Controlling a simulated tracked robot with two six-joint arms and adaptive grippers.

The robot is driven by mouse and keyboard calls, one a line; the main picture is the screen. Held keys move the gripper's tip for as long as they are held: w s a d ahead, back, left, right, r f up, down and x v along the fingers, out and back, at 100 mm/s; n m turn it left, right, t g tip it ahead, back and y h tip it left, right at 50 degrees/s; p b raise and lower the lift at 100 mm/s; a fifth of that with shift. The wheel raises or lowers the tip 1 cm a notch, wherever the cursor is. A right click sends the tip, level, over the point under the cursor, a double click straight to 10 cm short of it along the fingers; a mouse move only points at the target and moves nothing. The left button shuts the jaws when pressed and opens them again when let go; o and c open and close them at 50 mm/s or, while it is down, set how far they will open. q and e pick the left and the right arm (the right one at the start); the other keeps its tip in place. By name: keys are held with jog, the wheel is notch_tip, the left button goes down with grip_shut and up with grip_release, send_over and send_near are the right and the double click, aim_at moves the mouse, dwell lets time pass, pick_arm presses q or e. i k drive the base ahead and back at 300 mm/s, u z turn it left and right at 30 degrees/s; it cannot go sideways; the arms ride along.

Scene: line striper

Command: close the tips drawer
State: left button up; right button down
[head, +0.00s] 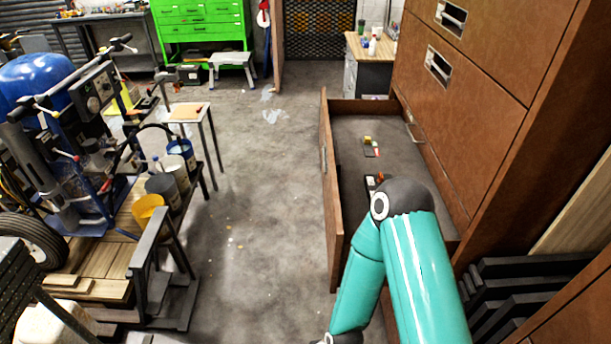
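A brown drawer (331,189) stands pulled out from the tall brown cabinet (456,104) on the right. Its front panel faces left into the aisle. Inside on its grey floor lie a small yellow item with red and white pieces (369,146) and a dark item with an orange part, partly hidden by my arm. My teal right arm rises from the bottom right and bends down to the left, covering the drawer's near end. Its gripper is below the picture's edge. My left gripper is not in view.
The concrete floor left of the drawer is clear. A blue striping machine (60,90) and a low stand with buckets (165,187) fill the left side. Dark stacked panels (520,300) lean at the lower right. A green tool chest (203,22) stands at the back.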

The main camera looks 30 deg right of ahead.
aim_at(350, 167)
jog(key=u, duration=0.3)
jog(key=i, duration=0.9)
jog(key=z, duration=1.65)
